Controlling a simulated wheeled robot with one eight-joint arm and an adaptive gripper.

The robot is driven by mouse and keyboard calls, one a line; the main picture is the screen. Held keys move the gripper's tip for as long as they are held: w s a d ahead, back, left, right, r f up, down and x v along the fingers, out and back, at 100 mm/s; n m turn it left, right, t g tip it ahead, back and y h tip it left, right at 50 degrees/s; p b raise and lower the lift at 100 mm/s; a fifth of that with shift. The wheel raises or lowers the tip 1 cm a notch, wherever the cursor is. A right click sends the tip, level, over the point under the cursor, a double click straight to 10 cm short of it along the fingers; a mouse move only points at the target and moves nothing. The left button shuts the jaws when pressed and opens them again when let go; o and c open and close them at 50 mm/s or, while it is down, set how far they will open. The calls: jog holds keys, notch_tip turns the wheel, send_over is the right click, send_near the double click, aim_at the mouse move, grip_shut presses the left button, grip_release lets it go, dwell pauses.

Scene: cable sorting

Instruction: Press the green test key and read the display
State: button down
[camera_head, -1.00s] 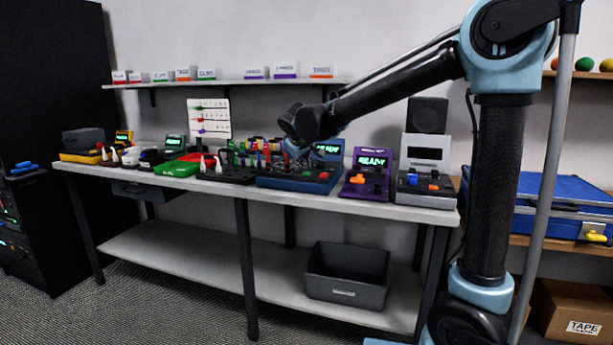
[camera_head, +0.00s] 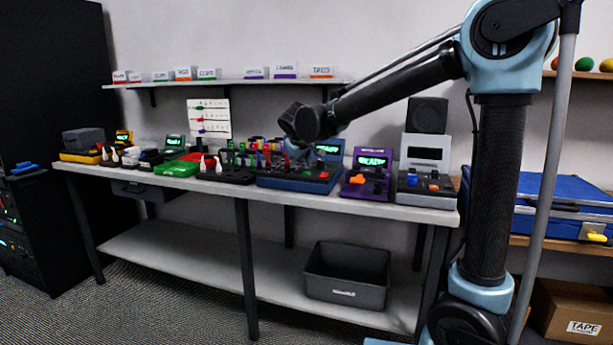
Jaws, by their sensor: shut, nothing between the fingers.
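My gripper (camera_head: 297,156) points down over the blue test unit (camera_head: 290,183) on the bench. Its fingers are small and dark in the picture, and they look shut with nothing held. I cannot tell whether the fingertips touch the unit. The blue unit has a lit green display (camera_head: 328,148) at its back, partly covered by my arm; its text is too small to read surely. A red key (camera_head: 323,176) shows at the unit's right side. I cannot make out a green key; the gripper covers part of the panel.
A purple unit (camera_head: 355,189) with a lit display and a grey unit (camera_head: 427,190) stand to the right. Several connectors and a green tray (camera_head: 175,169) crowd the bench to the left. A grey bin (camera_head: 347,296) sits on the lower shelf. A label shelf (camera_head: 230,82) runs above.

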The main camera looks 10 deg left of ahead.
aim_at(304, 173)
jog(key=shift+s+f, duration=0.1)
jog(key=shift+f, duration=0.65)
dwell(1.2)
jog(key=shift+r, duration=0.8)
jog(key=shift+r, duration=2.55)
